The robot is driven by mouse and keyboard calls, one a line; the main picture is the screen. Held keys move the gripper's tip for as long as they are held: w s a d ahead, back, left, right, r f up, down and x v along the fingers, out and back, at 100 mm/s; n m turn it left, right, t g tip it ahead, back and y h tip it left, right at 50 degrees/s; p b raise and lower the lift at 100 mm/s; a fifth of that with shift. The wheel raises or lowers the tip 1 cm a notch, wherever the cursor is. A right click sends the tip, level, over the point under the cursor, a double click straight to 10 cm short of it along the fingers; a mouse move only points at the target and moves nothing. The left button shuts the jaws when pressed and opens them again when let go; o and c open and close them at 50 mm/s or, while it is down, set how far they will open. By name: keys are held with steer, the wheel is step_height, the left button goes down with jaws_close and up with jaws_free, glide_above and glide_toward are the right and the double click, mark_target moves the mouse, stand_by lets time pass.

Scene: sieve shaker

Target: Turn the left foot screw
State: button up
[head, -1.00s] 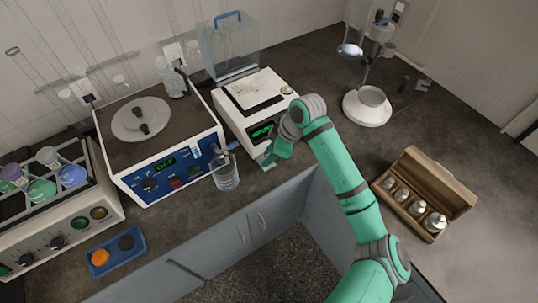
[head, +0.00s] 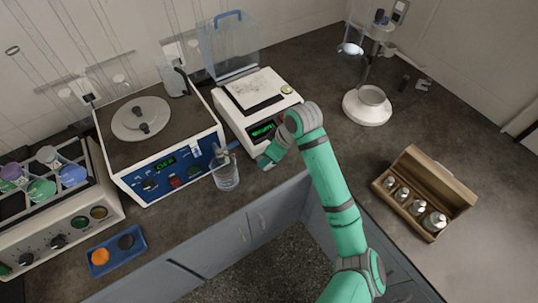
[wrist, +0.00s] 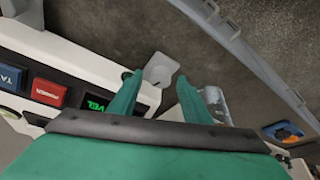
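The white balance (head: 228,122) stands on the dark bench, with a green-lit display (head: 262,130) on its front. In the wrist view its front shows a red button (wrist: 48,91) and part of a green text on the display (wrist: 95,104). The left foot screw (wrist: 161,69), a pale grey knob, sits by the balance's corner, in line between my two fingertips. My gripper (wrist: 156,80) is open, one green finger on each side of the knob; I cannot tell whether either touches it. In the head view my gripper (head: 264,161) is low at the balance's front, and it hides the screw.
A glass beaker (head: 226,177) stands close left of my gripper, beside the blue-fronted machine (head: 165,160). A blue tray (head: 117,250) lies further left. An open wooden weight box (head: 443,178) is on the right. The bench's front edge is close below.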

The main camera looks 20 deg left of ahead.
steer(key=shift+r, duration=0.1)
steer(key=v, duration=1)
steer(key=shift+d+r, duration=0.2)
steer(key=shift+r, duration=0.1)
